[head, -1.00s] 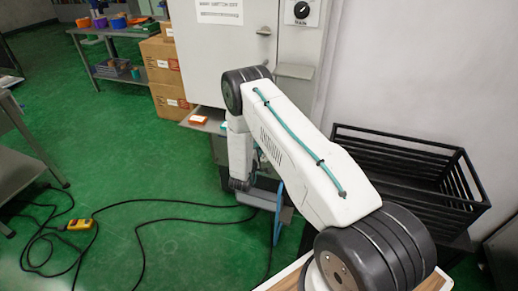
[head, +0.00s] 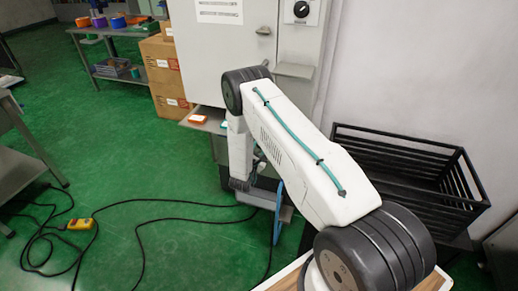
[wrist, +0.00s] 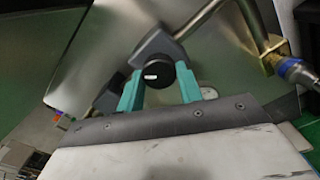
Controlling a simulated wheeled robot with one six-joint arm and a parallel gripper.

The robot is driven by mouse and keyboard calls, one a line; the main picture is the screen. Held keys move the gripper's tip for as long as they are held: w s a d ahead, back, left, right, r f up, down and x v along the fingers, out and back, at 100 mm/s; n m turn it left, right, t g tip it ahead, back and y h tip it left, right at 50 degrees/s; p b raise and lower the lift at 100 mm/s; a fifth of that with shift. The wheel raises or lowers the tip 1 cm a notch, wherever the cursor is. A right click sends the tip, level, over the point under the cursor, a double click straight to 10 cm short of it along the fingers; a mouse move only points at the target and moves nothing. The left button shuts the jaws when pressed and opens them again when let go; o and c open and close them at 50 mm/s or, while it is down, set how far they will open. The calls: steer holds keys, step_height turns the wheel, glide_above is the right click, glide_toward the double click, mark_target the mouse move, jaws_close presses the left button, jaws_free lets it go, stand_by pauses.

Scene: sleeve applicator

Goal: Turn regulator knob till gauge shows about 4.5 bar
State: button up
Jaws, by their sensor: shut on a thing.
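In the wrist view, the black round regulator knob (wrist: 154,75) with a small white mark sits between the two teal fingers of my gripper (wrist: 156,82). The fingers are shut on the knob from both sides. The white mark lies level, near the middle of the knob's face. The regulator's grey body shows partly behind the fingers. I cannot see a gauge or its reading in either current view. In the head view my arm hides the knob and the gripper's fingers.
A metal pipe with a brass fitting (wrist: 272,62) and a blue connector (wrist: 293,71) is right of my gripper. The head view shows a grey cabinet (head: 222,62), a black slatted crate (head: 400,165) on the right, and black cables with a yellow box (head: 80,224) on the green floor.

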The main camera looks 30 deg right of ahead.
steer(key=shift+s+f+n, duration=0.1)
steer(key=shift+n, duration=0.8)
steer(key=o, duration=1)
steer(key=shift+a, duration=0.1)
steer(key=v, duration=0.7)
steer(key=shift+s+a, duration=0.2)
steer(key=shift+a, duration=0.05)
